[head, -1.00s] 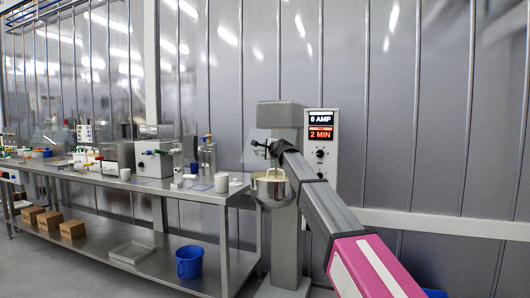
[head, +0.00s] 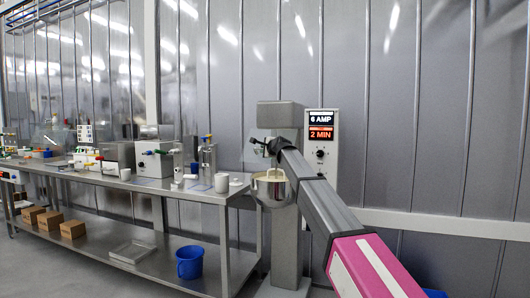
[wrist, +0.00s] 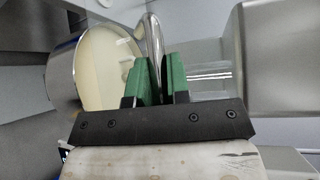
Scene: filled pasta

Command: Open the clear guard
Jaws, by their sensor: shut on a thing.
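The mixer (head: 280,118) is a grey column machine at the centre of the head view. Its steel bowl (head: 272,196) holds pale dough or batter, and the bowl fills the upper left of the wrist view (wrist: 63,75). The clear guard (head: 254,153) is a faint see-through panel at the left of the mixer head, above the bowl. My gripper (head: 256,141) is at the guard, above the bowl. In the wrist view its green fingers (wrist: 155,78) are close together on the guard; the gripped edge is hard to see. A shiny curved metal tool (wrist: 154,42) shows beyond the fingers.
A steel table (head: 150,187) with small machines, a white cup (head: 221,183) and other items stands left of the mixer. A blue bucket (head: 190,262) is on its lower shelf. A control box (head: 321,155) stands right of the mixer, behind my arm.

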